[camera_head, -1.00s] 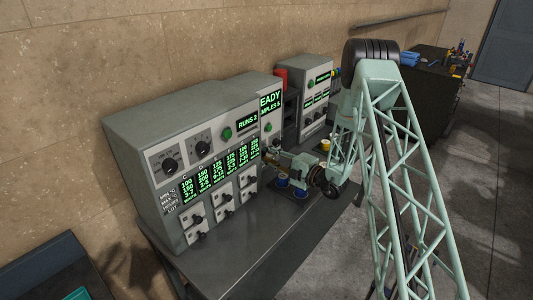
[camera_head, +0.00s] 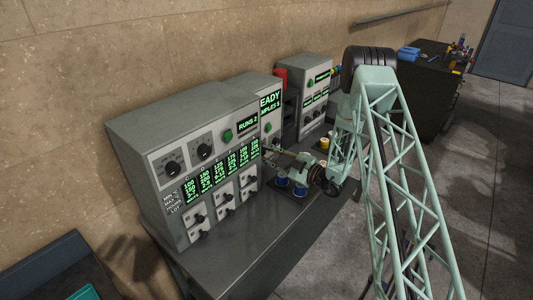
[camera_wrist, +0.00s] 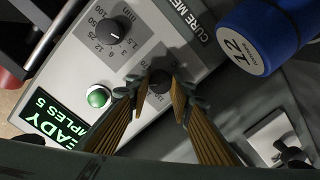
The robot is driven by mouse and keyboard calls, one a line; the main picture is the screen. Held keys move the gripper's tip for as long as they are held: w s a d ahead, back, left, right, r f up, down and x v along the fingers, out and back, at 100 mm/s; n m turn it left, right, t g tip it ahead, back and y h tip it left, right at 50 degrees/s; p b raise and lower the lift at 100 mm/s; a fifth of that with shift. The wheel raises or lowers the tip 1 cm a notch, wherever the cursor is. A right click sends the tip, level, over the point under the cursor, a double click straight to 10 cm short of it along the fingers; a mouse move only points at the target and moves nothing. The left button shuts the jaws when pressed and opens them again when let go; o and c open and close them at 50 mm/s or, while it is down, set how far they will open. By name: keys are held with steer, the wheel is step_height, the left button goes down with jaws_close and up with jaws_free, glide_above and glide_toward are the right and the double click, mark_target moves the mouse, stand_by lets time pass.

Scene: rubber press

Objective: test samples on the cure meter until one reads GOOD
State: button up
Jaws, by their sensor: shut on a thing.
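The cure meter (camera_head: 268,92) is the grey box with a green display (camera_head: 270,101), whose visible part reads "EADY" and "MPLES 5". The wrist view shows its panel with "CURE ME" lettering, a green button (camera_wrist: 98,97) and a black dial (camera_wrist: 115,32) marked with numbers. My gripper (camera_wrist: 167,88) is shut on a second dark knob (camera_wrist: 159,80) on this panel, with one fingertip at each side. My gripper (camera_head: 268,153) also shows at the panel in the head view. A blue sample jar (camera_wrist: 262,38) labelled 12 stands close by.
Blue jars (camera_head: 300,190) stand on the bench (camera_head: 250,252) below my gripper. A yellow jar (camera_head: 324,143) sits farther back. The large control cabinet (camera_head: 180,130) reads "RUNS 2" and stands left of the meter. Another grey instrument (camera_head: 312,85) stands to its right.

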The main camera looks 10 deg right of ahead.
steer(key=shift+m, duration=0.5)
steer(key=o, duration=0.8)
steer(key=shift+o, duration=0.2)
steer(key=shift+s+d, duration=0.1)
steer(key=v, duration=1.1)
steer(key=shift+s+d, duration=0.25)
